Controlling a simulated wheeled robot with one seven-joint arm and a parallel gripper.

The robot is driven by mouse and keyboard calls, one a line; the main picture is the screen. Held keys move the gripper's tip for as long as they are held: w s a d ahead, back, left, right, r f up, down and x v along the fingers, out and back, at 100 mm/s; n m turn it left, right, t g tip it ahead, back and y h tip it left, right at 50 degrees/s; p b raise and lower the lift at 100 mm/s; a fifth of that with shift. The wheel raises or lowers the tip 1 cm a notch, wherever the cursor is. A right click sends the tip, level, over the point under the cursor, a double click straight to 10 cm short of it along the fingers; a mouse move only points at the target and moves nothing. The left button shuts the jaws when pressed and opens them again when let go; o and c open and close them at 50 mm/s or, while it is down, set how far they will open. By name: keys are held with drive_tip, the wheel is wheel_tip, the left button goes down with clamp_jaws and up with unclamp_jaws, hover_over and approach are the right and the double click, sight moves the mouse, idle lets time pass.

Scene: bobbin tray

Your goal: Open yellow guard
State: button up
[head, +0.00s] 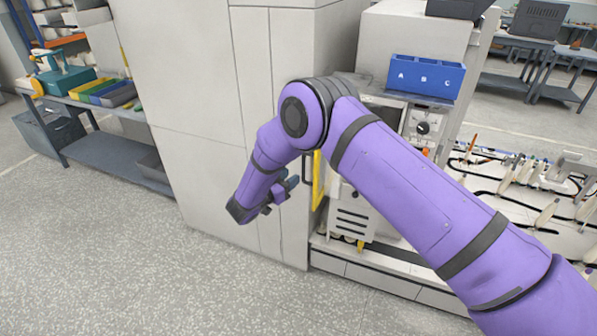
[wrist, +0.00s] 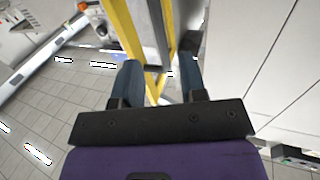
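The yellow guard (head: 319,180) shows in the head view as a narrow upright strip on the machine front, partly hidden behind my arm. In the wrist view its yellow bars (wrist: 126,32) run from the top down towards the space between my fingers. My gripper (head: 287,188) is beside the guard, on its left in the head view. In the wrist view my gripper (wrist: 160,72) has its two fingers apart, with yellow showing between and beyond them. A dark piece (wrist: 190,42) is close to the right fingertip. I cannot tell whether either finger touches the guard.
A tall pale cabinet (head: 205,130) stands left of the guard, close to my gripper. A blue bin marked A B C (head: 427,76) sits on the machine at right. A bench (head: 500,215) with several bobbins extends to the right. The floor (head: 200,280) in front is clear.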

drive_tip(key=shift+v, duration=1.85)
